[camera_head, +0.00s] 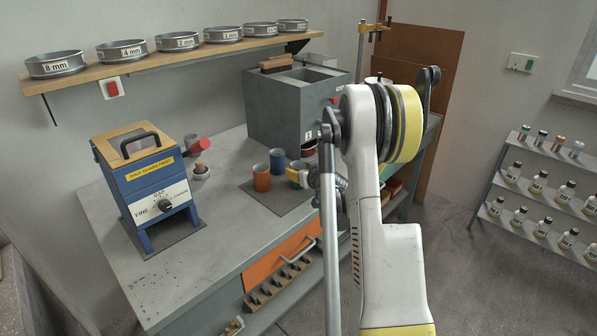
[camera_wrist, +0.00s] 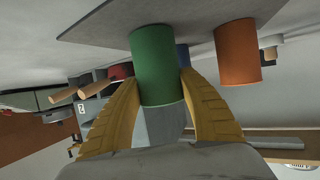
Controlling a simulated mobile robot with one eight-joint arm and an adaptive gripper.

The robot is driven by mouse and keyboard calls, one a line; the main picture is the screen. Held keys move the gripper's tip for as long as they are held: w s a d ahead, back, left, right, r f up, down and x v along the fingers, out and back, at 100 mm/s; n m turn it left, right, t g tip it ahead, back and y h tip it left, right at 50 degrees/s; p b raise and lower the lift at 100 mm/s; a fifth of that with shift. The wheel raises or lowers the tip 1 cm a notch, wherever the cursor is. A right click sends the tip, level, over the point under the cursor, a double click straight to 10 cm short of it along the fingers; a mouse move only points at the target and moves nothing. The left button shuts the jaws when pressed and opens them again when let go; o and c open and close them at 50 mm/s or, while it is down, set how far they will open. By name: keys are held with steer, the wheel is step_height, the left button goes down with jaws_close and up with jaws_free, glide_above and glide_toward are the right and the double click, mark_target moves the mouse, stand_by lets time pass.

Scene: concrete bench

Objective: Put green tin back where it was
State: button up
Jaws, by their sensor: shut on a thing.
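The green tin (camera_wrist: 155,60) is between the yellow fingers of my gripper (camera_wrist: 158,100), which is shut on it, in the upside-down wrist view. In the head view the green tin (camera_head: 297,166) shows in part at my gripper (camera_head: 299,178); my arm covers much of that area. The tin is upright at the grey mat (camera_head: 272,203); I cannot tell whether its base touches. An orange tin (camera_head: 262,178) and a blue tin (camera_head: 277,160) stand close by on the left. In the wrist view the orange tin (camera_wrist: 237,50) is apart from the fingers and the blue tin (camera_wrist: 183,55) is partly hidden.
A blue grinder (camera_head: 147,180) stands at the bench's left. A mortar (camera_head: 200,172) and red-ended tool (camera_head: 199,146) are near it. A grey box (camera_head: 272,112) with a brush (camera_head: 276,64) stands behind the tins. The bench front (camera_head: 225,235) is clear.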

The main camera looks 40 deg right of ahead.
steer(key=o, duration=1.3)
steer(key=shift+f, duration=0.1)
steer(key=shift+o, duration=0.2)
